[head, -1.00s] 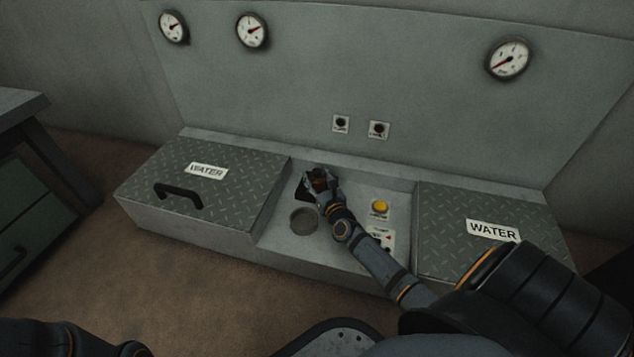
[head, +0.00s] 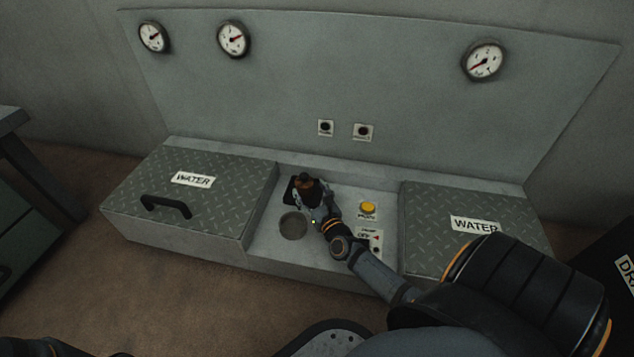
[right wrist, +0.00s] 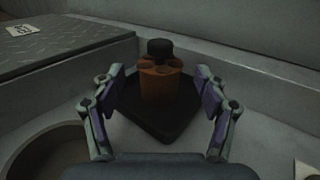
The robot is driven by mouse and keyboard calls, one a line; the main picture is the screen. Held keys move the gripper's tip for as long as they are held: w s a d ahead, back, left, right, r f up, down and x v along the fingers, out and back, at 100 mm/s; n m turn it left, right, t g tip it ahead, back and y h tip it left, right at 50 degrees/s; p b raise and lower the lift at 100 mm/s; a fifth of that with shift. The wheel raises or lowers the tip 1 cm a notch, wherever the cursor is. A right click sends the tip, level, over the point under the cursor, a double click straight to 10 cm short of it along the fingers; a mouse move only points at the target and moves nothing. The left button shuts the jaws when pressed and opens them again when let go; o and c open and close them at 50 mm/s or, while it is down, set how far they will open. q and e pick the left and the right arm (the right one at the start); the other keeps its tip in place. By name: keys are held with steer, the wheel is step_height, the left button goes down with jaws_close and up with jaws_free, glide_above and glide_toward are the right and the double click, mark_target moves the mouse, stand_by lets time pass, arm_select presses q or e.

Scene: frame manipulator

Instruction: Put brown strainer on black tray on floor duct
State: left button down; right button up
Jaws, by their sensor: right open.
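The brown strainer (right wrist: 160,82), an orange-brown body with a black knob on top, stands upright on the black tray (right wrist: 158,128) in the right wrist view. In the head view the strainer (head: 307,188) and the tray (head: 290,190) are at the back of the recess between the two water covers, partly hidden by my right gripper (head: 315,205). In the right wrist view my right gripper (right wrist: 160,92) is open, with one finger on each side of the strainer and gaps between them. My left gripper is not clearly in view; only a dark part of my arm shows at the lower left.
A round hole (head: 293,226) lies just in front of the tray. A yellow button (head: 368,208) and a switch panel (head: 369,240) are to the right. Raised covers stand left (head: 190,195) and right (head: 470,215) of the recess, with a gauge wall behind.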

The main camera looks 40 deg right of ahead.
steer(key=p+v, duration=0.1)
steer(key=v, duration=0.6)
steer(key=shift+s, duration=0.15)
